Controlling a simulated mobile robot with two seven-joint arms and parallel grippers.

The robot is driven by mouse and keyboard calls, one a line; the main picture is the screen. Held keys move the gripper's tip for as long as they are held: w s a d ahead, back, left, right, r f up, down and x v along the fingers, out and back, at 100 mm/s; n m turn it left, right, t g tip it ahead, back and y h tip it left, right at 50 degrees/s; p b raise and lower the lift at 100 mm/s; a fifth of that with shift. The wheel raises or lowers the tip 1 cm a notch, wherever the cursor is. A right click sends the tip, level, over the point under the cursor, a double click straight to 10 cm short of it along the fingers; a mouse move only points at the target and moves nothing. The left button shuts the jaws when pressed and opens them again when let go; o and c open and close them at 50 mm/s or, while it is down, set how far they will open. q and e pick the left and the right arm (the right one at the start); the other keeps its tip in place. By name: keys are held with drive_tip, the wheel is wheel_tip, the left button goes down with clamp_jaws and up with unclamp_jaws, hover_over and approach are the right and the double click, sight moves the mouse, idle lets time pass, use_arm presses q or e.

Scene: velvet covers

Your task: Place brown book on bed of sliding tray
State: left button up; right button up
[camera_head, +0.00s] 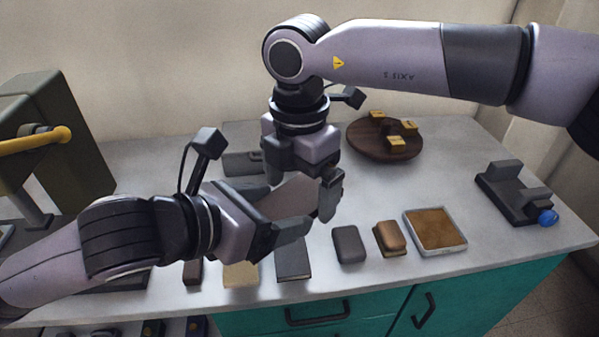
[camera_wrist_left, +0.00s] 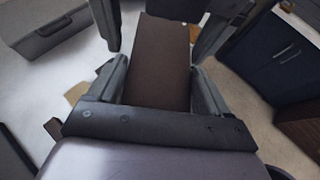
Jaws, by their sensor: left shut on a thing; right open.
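The brown book (camera_wrist_left: 160,62) is held between the fingers of my left gripper (camera_wrist_left: 160,88) in the left wrist view. In the head view the book (camera_head: 294,193) is above the worktop, partly covered by both grippers. My left gripper (camera_head: 285,210) is shut on it. My right gripper (camera_head: 303,185) is open and comes down from above at the book's far end. Its fingers show on either side of that end in the left wrist view (camera_wrist_left: 165,28); contact is unclear. I cannot tell which item is the sliding tray; part of the left worktop is hidden by my left arm.
A dark book (camera_head: 293,260), grey block (camera_head: 347,244), brown brush (camera_head: 390,238) and shallow tray (camera_head: 462,243) line the front. A round board (camera_head: 358,145) and grey case (camera_head: 240,163) are behind. A dark fixture (camera_head: 505,195) stands right, a green machine (camera_head: 65,130) left.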

drive_tip(key=c, duration=1.1)
use_arm(q)
drive_tip(key=o, duration=1.1)
use_arm(e)
drive_tip(key=shift+c, duration=0.2)
